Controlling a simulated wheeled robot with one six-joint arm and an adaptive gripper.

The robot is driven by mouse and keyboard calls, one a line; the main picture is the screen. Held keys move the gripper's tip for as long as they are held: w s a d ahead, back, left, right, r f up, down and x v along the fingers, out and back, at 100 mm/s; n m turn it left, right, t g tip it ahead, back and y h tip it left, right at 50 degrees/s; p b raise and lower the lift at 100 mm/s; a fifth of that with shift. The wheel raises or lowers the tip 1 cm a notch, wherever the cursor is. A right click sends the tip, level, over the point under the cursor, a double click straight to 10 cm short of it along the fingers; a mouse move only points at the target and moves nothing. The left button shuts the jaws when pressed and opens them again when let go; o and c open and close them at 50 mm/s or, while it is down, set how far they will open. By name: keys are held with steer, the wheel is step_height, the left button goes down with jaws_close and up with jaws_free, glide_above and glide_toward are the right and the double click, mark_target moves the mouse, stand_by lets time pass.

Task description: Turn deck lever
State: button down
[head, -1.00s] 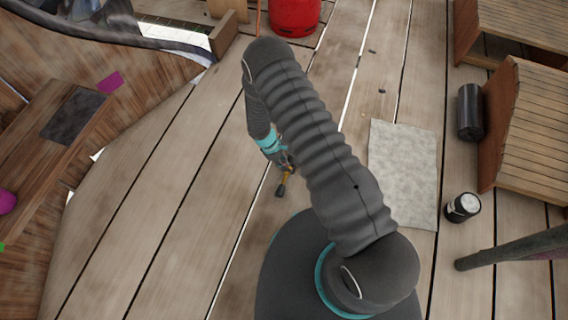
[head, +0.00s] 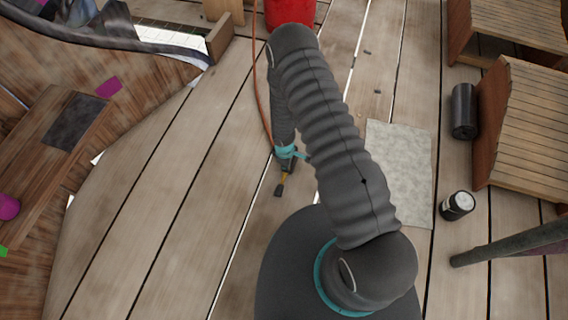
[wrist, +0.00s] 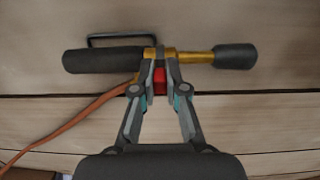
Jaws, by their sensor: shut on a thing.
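My gripper (wrist: 160,82) is shut on a hand torch in the wrist view. The torch has a dark handle (wrist: 100,61) with a wire loop on the left, a brass barrel (wrist: 195,57) and a black nozzle (wrist: 235,57) on the right. A small red part shows between the fingertips. In the head view my gripper (head: 287,167) is low over the deck, partly hidden by my arm, and the torch's black nozzle (head: 279,190) sticks out below it. I cannot make out a separate deck lever in either view.
An orange hose (head: 260,100) runs from the torch towards the red cylinder (head: 290,12) at the top. Wooden boxes (head: 535,125), a black roll (head: 464,110), a small can (head: 457,205) and a pale mat (head: 402,170) are on the right. Planks left of my arm are bare.

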steer(key=shift+s+d+y, duration=0.1)
steer(key=shift+d+y, duration=0.1)
steer(key=shift+y, duration=0.1)
steer(key=shift+s+d+f+y+b, duration=0.1)
steer(key=shift+f+y+b, duration=0.35)
steer(key=shift+b, duration=0.55)
steer(key=b, duration=0.3)
steer(key=shift+s+d+t+y, duration=0.15)
steer(key=shift+t+y, duration=0.15)
steer(key=shift+y, duration=0.05)
steer(key=shift+s+d+t+y+b, duration=0.15)
steer(key=shift+d+t+y+b, duration=0.25)
steer(key=shift+y+b, duration=0.5)
steer(key=y, duration=0.1)
steer(key=y+b, duration=0.1)
steer(key=d+t+y, duration=0.1)
steer(key=shift+s+d+f+b, duration=0.1)
steer(key=shift+s+f+b, duration=0.15)
steer(key=shift+f+b, duration=0.05)
steer(key=shift+d+y+b, duration=0.1)
steer(key=shift+y+b, duration=0.2)
steer(key=shift+y, duration=0.3)
steer(key=c, duration=1.2)
jaws_free()
